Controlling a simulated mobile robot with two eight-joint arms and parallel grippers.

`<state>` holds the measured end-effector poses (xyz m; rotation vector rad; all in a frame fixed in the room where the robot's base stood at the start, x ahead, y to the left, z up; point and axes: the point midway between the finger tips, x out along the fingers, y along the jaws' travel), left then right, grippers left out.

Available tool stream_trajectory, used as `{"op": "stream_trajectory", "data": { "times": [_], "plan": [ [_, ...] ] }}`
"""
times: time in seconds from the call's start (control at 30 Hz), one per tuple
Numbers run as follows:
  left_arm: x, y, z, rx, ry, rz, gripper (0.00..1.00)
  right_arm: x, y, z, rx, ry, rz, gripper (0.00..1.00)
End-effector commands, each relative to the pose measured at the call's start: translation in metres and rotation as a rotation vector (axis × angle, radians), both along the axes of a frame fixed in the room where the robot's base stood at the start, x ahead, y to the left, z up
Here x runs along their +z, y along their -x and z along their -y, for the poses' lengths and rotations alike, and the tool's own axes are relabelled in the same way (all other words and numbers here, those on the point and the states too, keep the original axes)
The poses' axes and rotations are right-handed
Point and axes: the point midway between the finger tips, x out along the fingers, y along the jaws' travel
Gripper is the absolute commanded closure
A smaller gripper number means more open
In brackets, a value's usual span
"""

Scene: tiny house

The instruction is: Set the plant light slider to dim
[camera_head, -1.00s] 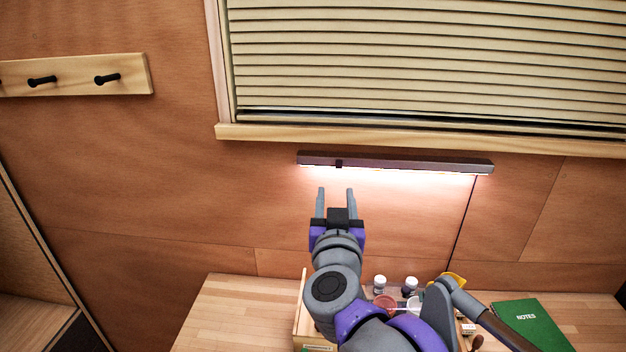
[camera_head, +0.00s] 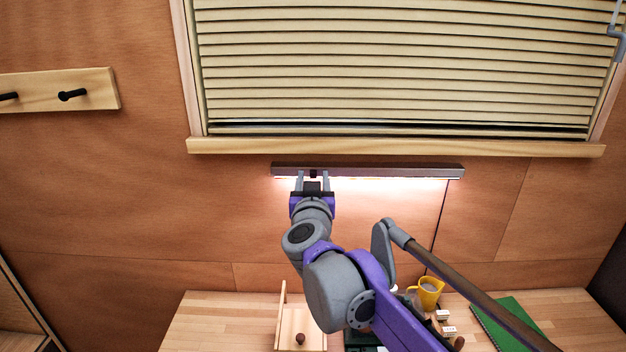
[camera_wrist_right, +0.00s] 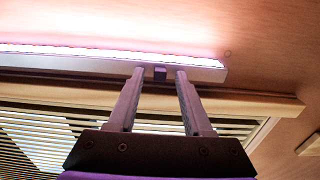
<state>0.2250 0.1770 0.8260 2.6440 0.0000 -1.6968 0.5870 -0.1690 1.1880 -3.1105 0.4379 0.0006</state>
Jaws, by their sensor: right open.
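The plant light (camera_head: 400,171) is a long dark bar on the wall below the window, lit pinkish-white underneath. Its small dark slider (camera_head: 313,173) sits near the bar's left end in the head view. In the right wrist view the light bar (camera_wrist_right: 80,60) runs across the top and the slider (camera_wrist_right: 160,73) is near its right end. My right gripper (camera_head: 313,178) is open at the bar. Its two fingers (camera_wrist_right: 157,75) stand on either side of the slider, with a visible gap on each side. My left gripper is not in view.
A window sill (camera_head: 390,147) and closed blinds (camera_head: 400,70) are just above the light. Below, a wooden counter (camera_head: 210,320) holds a yellow mug (camera_head: 428,291), a green notebook (camera_head: 510,320) and a wooden box (camera_head: 295,325). A cord hangs from the light.

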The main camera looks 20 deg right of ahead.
Motion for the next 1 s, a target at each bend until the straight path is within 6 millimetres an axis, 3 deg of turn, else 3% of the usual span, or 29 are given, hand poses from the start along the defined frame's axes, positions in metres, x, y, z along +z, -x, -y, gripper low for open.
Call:
{"op": "stream_trajectory", "data": {
  "times": [0.17, 0.47, 1.0],
  "plan": [
    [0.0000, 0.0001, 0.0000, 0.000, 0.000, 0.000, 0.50, 0.0001, 0.0001, 0.0001, 0.000, 0.000, 0.000, 0.50],
    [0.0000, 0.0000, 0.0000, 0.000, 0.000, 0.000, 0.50, 0.0001, 0.0003, 0.0000, 0.000, 0.000, 0.000, 1.00],
    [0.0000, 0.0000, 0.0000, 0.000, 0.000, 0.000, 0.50, 0.0001, 0.0004, 0.0000, 0.000, 0.000, 0.000, 1.00]
  ]
}}
